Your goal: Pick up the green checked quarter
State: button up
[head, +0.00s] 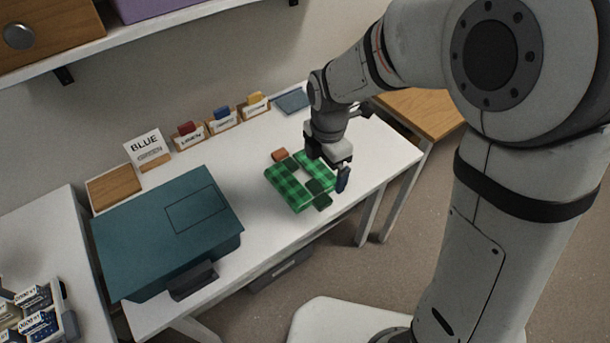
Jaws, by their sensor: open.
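A green checked fabric quarter (288,188) lies on the white table, right of the teal case. It shows as green and black checks around a paler middle patch. My gripper (334,180) is just over its right side, pointing down, with its dark fingers apart. A dark finger shows at the right edge of the fabric. The arm hides part of the fabric's far right side, and I cannot tell whether the fingers touch it.
A large teal case (160,240) fills the table's left part. An orange-brown block (280,155) sits behind the fabric. A BLUE sign (148,148) and several small card holders (222,118) line the back. The front right tabletop is clear.

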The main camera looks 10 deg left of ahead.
aim_at(318, 190)
jog(key=shift+n, duration=0.4)
jog(key=f, duration=0.5)
jog(key=a+f, duration=0.1)
jog(key=f, duration=0.2)
jog(key=shift+s+a+f+b, duration=0.15)
jog(key=shift+f+b, duration=0.1)
jog(key=shift+b, duration=0.15)
jog(key=shift+c, duration=0.4)
jog(key=c, duration=1.1)
